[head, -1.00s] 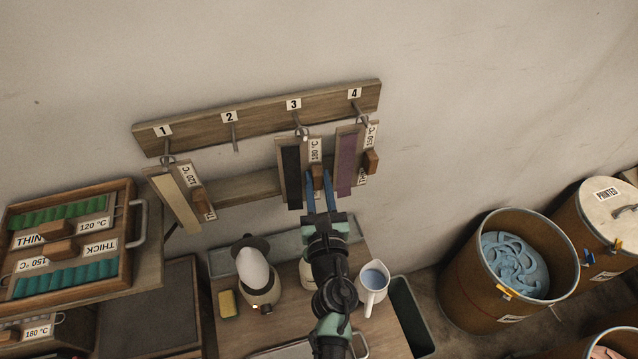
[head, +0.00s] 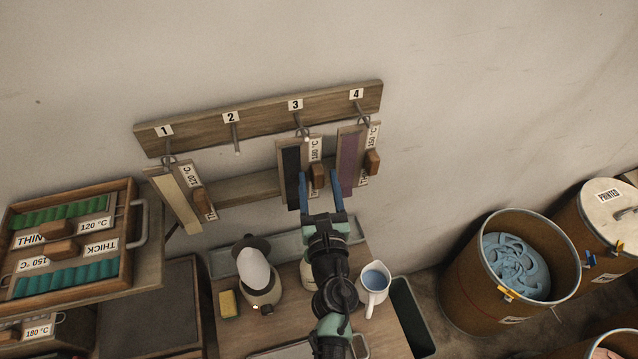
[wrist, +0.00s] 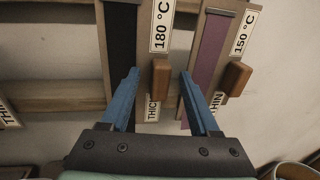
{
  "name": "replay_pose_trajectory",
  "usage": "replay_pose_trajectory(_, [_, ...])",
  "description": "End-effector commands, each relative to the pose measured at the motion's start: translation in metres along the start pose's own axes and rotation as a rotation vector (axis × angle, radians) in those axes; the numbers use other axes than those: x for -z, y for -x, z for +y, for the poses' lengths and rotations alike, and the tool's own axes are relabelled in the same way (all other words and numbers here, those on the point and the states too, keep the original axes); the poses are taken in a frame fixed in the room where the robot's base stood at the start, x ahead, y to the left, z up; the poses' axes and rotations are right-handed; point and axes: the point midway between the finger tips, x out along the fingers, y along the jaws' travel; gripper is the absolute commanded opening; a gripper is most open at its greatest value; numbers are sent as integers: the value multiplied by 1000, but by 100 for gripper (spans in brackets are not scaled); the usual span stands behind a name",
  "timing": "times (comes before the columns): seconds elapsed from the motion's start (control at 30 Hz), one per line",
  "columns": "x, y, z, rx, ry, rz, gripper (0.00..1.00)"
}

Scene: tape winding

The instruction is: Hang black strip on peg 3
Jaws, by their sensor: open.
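The black strip (head: 291,178) lies on a board labelled 180 °C and THICK, which hangs by a ring from peg 3 (head: 303,132). The strip also shows in the wrist view (wrist: 121,50). My gripper (head: 320,180) is open in front of this board's lower part. In the wrist view my two blue fingers (wrist: 158,85) stand apart, on either side of the board's wooden block (wrist: 160,78), with nothing visibly held between them. Whether a finger touches the board I cannot tell.
The purple strip's board (head: 346,165) hangs close on the right at peg 4. A cream strip's board (head: 177,200) hangs at peg 1. Peg 2 (head: 235,146) is bare.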

Motion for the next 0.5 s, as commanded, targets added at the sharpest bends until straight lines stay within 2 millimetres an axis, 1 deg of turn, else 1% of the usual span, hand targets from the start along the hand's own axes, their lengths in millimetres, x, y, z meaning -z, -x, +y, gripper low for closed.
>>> replay_pose_trajectory(0.13, [1, 7, 0, 1, 0, 1, 62])
replay_pose_trajectory(0.23, [1, 19, 0, 1, -1, 2, 62])
replay_pose_trajectory(0.5, [3, 70, 0, 1, 0, 2, 62])
